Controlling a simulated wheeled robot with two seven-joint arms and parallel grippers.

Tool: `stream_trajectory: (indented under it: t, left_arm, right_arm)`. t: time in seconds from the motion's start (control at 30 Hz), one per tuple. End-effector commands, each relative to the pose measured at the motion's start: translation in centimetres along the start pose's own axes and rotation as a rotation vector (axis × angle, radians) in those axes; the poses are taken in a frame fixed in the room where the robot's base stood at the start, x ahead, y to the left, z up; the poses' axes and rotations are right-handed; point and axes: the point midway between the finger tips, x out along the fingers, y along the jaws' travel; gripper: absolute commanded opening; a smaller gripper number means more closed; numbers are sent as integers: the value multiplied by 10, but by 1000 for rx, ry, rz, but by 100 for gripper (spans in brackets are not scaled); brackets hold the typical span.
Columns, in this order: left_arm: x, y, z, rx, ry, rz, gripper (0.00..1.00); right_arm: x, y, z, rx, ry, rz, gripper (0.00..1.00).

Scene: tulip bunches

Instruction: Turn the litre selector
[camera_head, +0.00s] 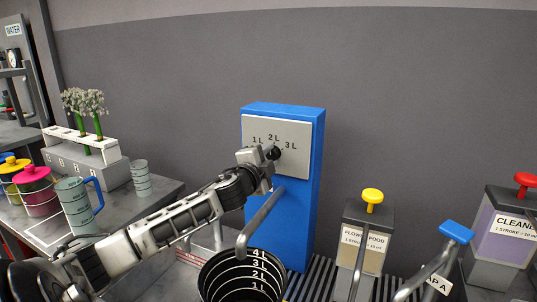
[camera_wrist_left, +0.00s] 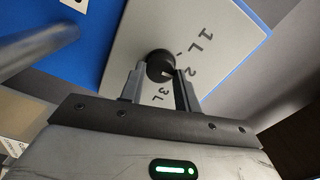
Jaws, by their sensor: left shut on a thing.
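The litre selector is a black round knob (camera_head: 273,153) on a pale plate (camera_head: 303,135) on the front of a blue dispenser (camera_head: 314,190). The plate is marked 1 L, 2 L and 3 L. My left gripper (camera_head: 265,155) is at the knob in the head view. In the left wrist view the fingers of my left gripper (camera_wrist_left: 159,85) are shut on the knob (camera_wrist_left: 160,64), one on each side. A small light mark shows on the knob; its exact setting is hard to read. My right gripper is out of view.
A grey spout (camera_head: 262,220) sticks out below the plate, over a black bucket (camera_head: 242,278) with litre marks. Flower food (camera_head: 362,240) and cleaner (camera_head: 505,232) dispensers stand at the right. Cups, colored-lid jars and a flower rack (camera_head: 80,155) stand on the left table.

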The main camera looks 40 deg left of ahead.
Motion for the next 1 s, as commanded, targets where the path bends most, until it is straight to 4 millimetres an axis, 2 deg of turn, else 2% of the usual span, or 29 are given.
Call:
stream_trajectory:
  t: [0.3, 0.77, 0.8, 0.83, 0.87, 1.0]
  left_arm:
    - [0, 1, 0, 88, 0, 1, 9]
    - [0, 1, 0, 96, 0, 2, 9]
    - [0, 1, 0, 96, 0, 2, 43]
    - [0, 1, 0, 96, 0, 2, 52]
    - [0, 1, 0, 96, 0, 2, 54]
    - [0, 1, 0, 96, 0, 1, 54]
  right_arm:
    - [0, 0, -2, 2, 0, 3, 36]
    - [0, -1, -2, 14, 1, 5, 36]
    - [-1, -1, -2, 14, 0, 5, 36]
    - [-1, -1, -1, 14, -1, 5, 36]
    - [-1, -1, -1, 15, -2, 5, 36]
    - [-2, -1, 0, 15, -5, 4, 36]
